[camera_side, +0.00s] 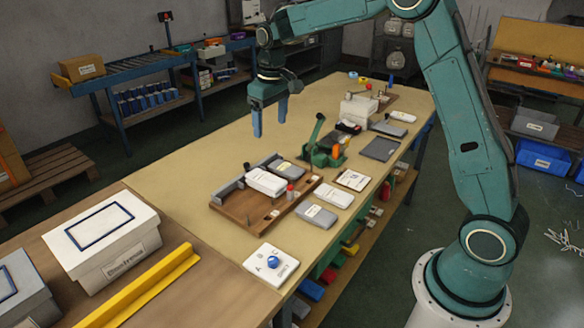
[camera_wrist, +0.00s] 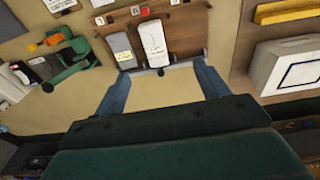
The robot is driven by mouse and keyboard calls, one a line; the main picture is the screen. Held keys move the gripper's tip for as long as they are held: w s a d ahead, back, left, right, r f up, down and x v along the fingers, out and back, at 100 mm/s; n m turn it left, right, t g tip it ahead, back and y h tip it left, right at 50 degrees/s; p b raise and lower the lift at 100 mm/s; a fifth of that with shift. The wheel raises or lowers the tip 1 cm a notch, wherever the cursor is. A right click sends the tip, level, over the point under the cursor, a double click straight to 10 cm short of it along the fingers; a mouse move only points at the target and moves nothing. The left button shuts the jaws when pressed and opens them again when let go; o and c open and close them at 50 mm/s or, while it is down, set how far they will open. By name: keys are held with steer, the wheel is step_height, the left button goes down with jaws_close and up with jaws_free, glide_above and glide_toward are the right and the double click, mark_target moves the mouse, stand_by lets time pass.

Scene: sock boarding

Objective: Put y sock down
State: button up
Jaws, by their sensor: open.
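My gripper (camera_side: 269,119) is open, pointing down, and empty, raised above the bare table behind the wooden tray (camera_side: 238,206). In the wrist view its two blue fingers (camera_wrist: 162,80) are wide apart with only bare table between them. A white sock-like piece (camera_side: 266,181) and a grey one (camera_side: 287,168) lie side by side on the tray. The wrist view shows the white piece (camera_wrist: 152,40) and the grey piece (camera_wrist: 121,48) just beyond the fingers, touching neither. I cannot tell which piece is the y sock.
A green hand-lever device (camera_side: 320,152) stands right of the tray. Flat grey and white packs (camera_side: 316,215) lie in front. A white lidded box (camera_side: 103,237) and a yellow rail (camera_side: 142,286) are at the left. The table behind the tray is clear.

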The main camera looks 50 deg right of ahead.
steer(key=s+a+r+t, duration=0.1)
steer(key=s+a+r, duration=0.1)
steer(key=s+r, duration=0.45)
steer(key=s+a+r+t, duration=0.1)
steer(key=s+a+r, duration=0.25)
steer(key=s, duration=0.55)
steer(key=s+a+f+t, duration=0.1)
steer(key=s, duration=0.7)
steer(key=s+a+f+t, duration=0.1)
steer(key=s, duration=0.8)
steer(key=shift+s+f+t, duration=0.2)
steer(key=shift+f+t, duration=0.1)
